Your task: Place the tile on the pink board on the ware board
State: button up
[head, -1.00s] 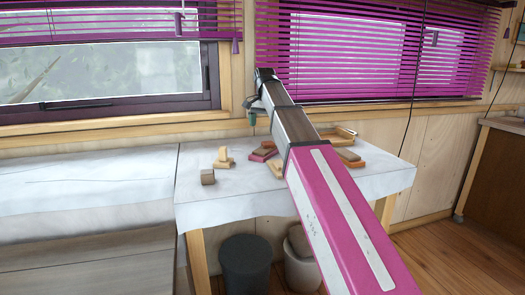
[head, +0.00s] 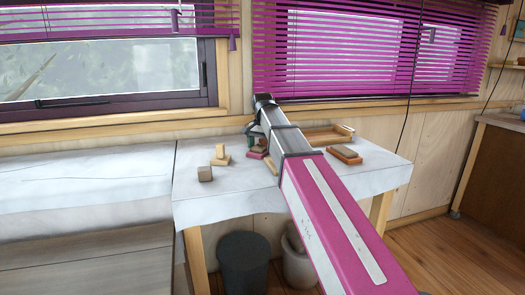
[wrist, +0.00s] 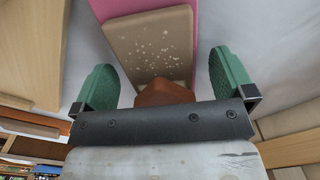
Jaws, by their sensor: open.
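The pink board (head: 258,156) lies toward the back middle of the white-covered table, with a brown tile on it. In the wrist view the tile (wrist: 150,42) is tan with white speckles and lies over the pink board (wrist: 195,10). A reddish-brown piece (wrist: 163,93) shows at the tile's near end, partly hidden by my palm. My gripper (head: 254,132) is above the pink board. In the wrist view its green fingers (wrist: 163,75) are open, one on each side of the tile, with gaps visible. A shallow wooden tray (head: 322,136), possibly the ware board, stands at the back right.
An orange board with a brown block (head: 345,154) lies on the right of the table. A brown cube (head: 205,174) and pale wooden blocks (head: 221,156) stand on the left. The table's front left is clear. Window blinds (head: 340,50) hang behind my arm.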

jog(key=c, duration=1.1)
jog(key=shift+c, duration=0.4)
jog(key=shift+r, duration=0.1)
